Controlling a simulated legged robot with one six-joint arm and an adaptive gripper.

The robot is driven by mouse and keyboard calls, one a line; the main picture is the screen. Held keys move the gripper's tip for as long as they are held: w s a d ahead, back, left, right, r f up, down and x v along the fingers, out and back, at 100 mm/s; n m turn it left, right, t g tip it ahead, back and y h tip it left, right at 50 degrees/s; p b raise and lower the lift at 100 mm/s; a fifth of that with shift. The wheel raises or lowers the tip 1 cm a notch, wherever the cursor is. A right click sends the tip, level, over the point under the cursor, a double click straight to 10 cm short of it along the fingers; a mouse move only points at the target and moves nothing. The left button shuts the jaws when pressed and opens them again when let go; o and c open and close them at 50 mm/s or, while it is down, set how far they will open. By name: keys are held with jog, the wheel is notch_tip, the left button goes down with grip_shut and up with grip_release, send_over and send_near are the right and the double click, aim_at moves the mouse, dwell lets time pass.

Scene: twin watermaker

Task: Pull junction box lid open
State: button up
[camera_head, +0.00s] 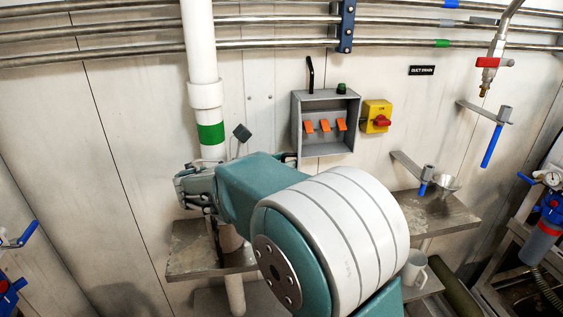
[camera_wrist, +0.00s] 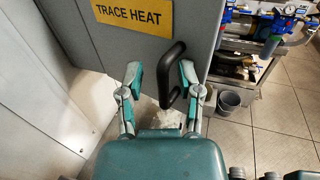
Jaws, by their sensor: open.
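The junction box (camera_head: 324,147) is a grey wall box. Its front is uncovered in the head view, showing several orange switches (camera_head: 325,126) inside. In the wrist view a grey panel (camera_wrist: 112,42), which looks like the lid, carries a yellow TRACE HEAT label (camera_wrist: 133,13) and stands out from the pale wall. Its black bar handle (camera_wrist: 176,65) is between the fingers of my gripper (camera_wrist: 160,78), which are open on either side of it. I cannot tell whether a finger touches it.
A yellow switch box (camera_head: 372,123) with a red knob is on the wall right of the junction box. A white pipe (camera_head: 201,60) runs down the left. A metal shelf (camera_head: 440,222) is at lower right. The wrist view shows a bucket (camera_wrist: 229,102) on the tiled floor.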

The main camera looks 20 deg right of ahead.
jog(key=shift+a, duration=0.1)
jog(key=s+a, duration=0.2)
jog(key=a, duration=0.9)
jog(key=shift+s+a, duration=0.15)
jog(key=shift+a, duration=0.25)
jog(key=shift+f, duration=0.1)
jog(key=s+d+f+m+g+y, duration=0.2)
jog(key=s+d+f+m+y, duration=0.2)
jog(key=s+d+m+y, duration=0.6)
jog(key=s+a+f+m+t+y, duration=0.1)
jog(key=s+f+m+t+y, duration=0.1)
jog(key=s+m, duration=0.3)
jog(key=s+a+f+m+t+y, duration=0.2)
jog(key=s+m+y, duration=0.3)
jog(key=s, duration=0.3)
jog(key=shift+s+f+y, duration=0.25)
jog(key=shift+f+y, duration=0.05)
jog(key=shift+f, duration=0.25)
